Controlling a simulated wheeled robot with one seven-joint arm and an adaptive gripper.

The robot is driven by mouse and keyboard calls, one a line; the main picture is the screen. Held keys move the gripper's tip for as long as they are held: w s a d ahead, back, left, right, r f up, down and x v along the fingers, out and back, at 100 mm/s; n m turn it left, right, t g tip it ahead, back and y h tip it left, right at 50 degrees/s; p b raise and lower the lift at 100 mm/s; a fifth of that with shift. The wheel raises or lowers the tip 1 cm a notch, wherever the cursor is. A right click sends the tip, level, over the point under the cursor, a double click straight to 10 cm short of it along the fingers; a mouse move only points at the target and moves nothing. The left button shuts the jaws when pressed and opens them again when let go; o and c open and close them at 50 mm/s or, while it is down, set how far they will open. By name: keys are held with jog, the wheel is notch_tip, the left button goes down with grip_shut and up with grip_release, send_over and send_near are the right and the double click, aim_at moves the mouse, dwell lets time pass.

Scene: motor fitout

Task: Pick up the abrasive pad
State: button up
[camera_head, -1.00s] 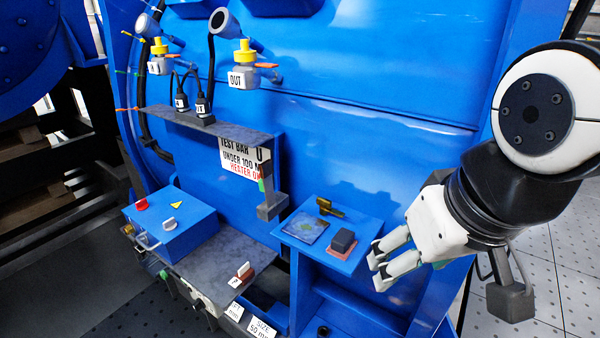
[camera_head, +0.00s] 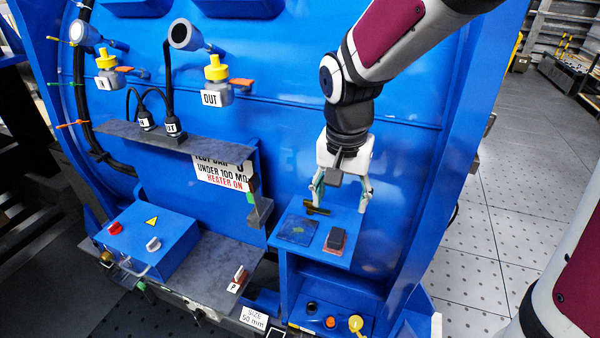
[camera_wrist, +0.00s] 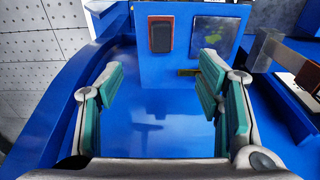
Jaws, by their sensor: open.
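A dark grey block with a reddish layer under it, which looks like the abrasive pad (camera_head: 336,239), lies on a small blue shelf (camera_head: 290,262). It also shows at the top of the wrist view (camera_wrist: 161,36), beyond my fingertips. My gripper (camera_head: 340,200) is open and empty, pointing down above and behind the shelf's back edge. The pad is apart from both fingers.
A flat dark square sheet (camera_head: 298,230) lies left of the pad, and a brass piece (camera_head: 317,209) lies behind them near my left finger. A blue panel wall stands close behind. A grey bracket (camera_head: 260,210) stands left of the shelf. A yellow knob (camera_head: 356,323) is below.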

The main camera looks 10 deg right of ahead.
aim_at(336, 234)
jog(key=f, duration=0.4)
jog(key=w+f, duration=0.1)
jog(key=f, duration=0.3)
jog(key=f+p, duration=0.1)
jog(key=f, duration=0.4)
jog(key=shift+w+d, duration=0.15)
jog(key=shift+d, duration=0.2)
jog(key=c, duration=1.2)
